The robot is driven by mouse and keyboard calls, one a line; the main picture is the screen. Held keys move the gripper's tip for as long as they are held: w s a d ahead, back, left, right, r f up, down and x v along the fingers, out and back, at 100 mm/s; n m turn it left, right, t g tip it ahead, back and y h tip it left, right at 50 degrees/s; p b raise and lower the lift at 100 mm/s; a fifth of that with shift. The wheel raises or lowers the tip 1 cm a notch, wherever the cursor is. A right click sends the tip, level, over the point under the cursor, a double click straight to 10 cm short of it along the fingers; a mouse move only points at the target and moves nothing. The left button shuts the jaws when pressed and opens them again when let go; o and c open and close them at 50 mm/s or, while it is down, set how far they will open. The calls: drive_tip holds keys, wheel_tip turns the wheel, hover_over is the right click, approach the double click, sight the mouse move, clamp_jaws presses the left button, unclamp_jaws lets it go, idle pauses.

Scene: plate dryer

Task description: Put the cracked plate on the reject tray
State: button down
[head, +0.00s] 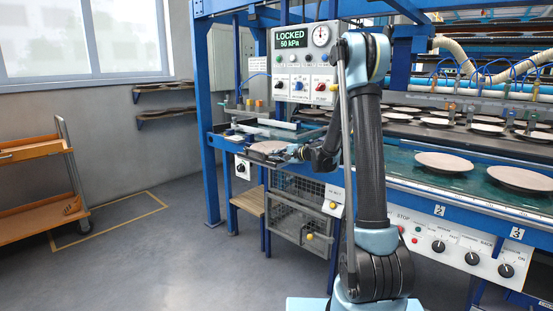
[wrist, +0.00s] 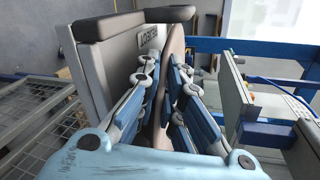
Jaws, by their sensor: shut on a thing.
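My gripper (head: 290,155) is at the left end of the dryer, shut on a plate (head: 268,147). The wrist view shows this plate (wrist: 174,60) edge-on between the blue and grey finger pads of my gripper (wrist: 168,95). Its faces are mostly turned away there, so I cannot see a crack. In the head view the plate looks pale brown, near the front edge of the left-end bench. I cannot tell whether it touches anything below.
A control panel (head: 304,55) reading LOCKED 50 kPa stands behind my gripper. Several plates (head: 443,162) lie on the dryer deck to the right. Wire cages (head: 298,205) are below. An orange cart (head: 35,190) stands left; the floor between is clear. A grey panel (wrist: 110,62) is close beside the fingers.

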drive_tip(key=c, duration=2)
unclamp_jaws()
drive_tip(key=shift+f, duration=0.1)
drive_tip(key=v, duration=1.2)
drive_tip(key=s+d+f+n+g+h, duration=0.2)
drive_tip(key=s+d+f+n+h, duration=0.1)
drive_tip(key=s, duration=1.2)
drive_tip(key=s+d+f+n+g+h, duration=0.2)
drive_tip(key=s+d+f+n+h, duration=0.2)
drive_tip(key=s+d, duration=0.4)
drive_tip(key=s+d+f+n+g+h, duration=0.2)
drive_tip(key=s+d+f+n+h, duration=0.1)
drive_tip(key=s, duration=1.9)
drive_tip(key=shift+d+f+n+g+h, duration=0.2)
drive_tip(key=shift+d+f+h, duration=0.3)
drive_tip(key=shift+d, duration=0.3)
drive_tip(key=shift+d+f+n+g+h, duration=0.1)
drive_tip(key=shift+d+f+g+h, duration=0.2)
drive_tip(key=shift+d+h, duration=0.4)
